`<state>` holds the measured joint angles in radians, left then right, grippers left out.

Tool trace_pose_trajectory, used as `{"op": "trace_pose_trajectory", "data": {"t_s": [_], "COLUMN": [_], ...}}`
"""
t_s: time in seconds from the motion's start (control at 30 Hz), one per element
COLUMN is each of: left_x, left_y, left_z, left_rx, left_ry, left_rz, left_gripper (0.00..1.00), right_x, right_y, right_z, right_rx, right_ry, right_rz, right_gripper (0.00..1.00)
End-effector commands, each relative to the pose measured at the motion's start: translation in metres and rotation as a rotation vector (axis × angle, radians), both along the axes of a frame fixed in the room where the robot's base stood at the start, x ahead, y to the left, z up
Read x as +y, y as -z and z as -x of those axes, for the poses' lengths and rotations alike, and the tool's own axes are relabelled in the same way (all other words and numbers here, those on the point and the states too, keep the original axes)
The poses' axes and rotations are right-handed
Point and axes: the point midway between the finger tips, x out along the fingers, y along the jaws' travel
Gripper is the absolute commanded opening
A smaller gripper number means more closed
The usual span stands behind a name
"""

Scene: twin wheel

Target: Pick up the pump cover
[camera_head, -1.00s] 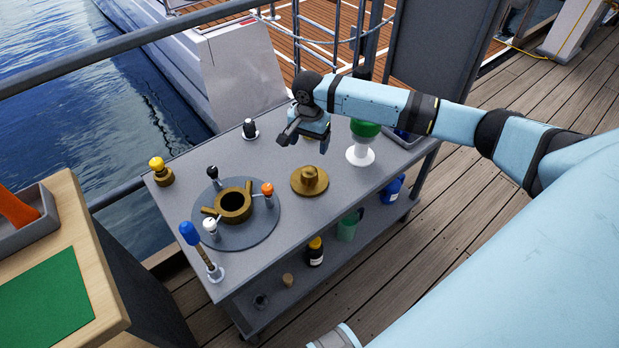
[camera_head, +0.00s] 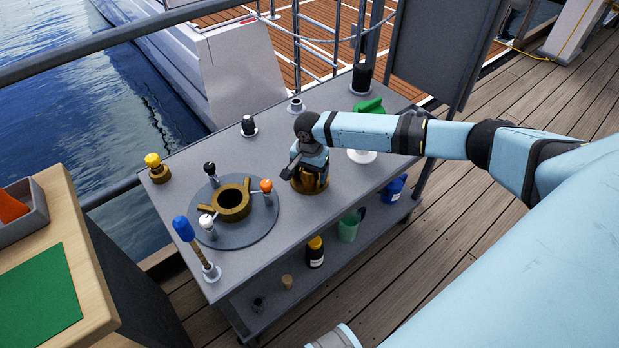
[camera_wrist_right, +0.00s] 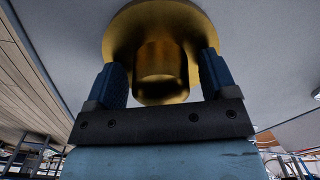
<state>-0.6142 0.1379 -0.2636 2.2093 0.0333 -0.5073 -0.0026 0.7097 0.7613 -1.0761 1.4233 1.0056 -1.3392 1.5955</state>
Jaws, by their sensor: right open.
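The pump cover is a brass disc with a raised round knob; in the head view its lower part (camera_head: 318,188) shows beneath my right gripper (camera_head: 306,172), which hides the rest. In the right wrist view the pump cover (camera_wrist_right: 160,25) fills the top middle, with its knob between the two blue-padded fingers of my right gripper (camera_wrist_right: 162,82). The fingers stand open on either side of the knob; whether they touch it I cannot tell. My left gripper is not in view.
Left of the cover, a brass ring-shaped body (camera_head: 233,204) with small knobbed handles sits on a round grey plate (camera_head: 240,240). A blue-handled tool (camera_head: 190,238), a yellow-topped brass piece (camera_head: 155,168) and a green-topped item (camera_head: 370,106) stand on the cart top (camera_head: 275,160). Bottles stand on the lower shelf.

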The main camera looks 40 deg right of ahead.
Motion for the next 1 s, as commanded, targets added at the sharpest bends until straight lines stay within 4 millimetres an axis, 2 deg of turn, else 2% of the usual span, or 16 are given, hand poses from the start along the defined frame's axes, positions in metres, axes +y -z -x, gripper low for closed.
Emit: {"op": "trace_pose_trajectory", "data": {"t_s": [0.2,0.43,0.47,0.5,0.77,0.87,1.0], "left_x": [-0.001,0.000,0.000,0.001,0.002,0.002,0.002], "left_y": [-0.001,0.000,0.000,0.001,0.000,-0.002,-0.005], "left_z": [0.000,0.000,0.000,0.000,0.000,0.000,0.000], "left_rx": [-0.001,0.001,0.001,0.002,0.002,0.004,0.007], "left_ry": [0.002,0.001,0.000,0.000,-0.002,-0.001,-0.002], "left_rz": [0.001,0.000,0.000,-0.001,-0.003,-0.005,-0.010], "left_gripper": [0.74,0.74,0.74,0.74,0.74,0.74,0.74], "right_x": [0.000,0.000,0.000,0.000,0.000,0.001,0.000], "right_y": [0.000,0.000,0.000,0.000,-0.004,-0.011,-0.033], "right_z": [0.000,0.000,0.000,0.000,-0.001,-0.001,-0.001], "right_rx": [0.000,0.000,-0.001,-0.001,-0.002,-0.002,-0.003], "right_ry": [0.000,0.000,0.000,0.000,-0.001,-0.001,0.000], "right_rz": [0.000,0.000,-0.001,-0.001,-0.001,-0.001,-0.002], "right_gripper": [0.76,0.24,0.24,0.19,0.19,0.19,0.19]}}
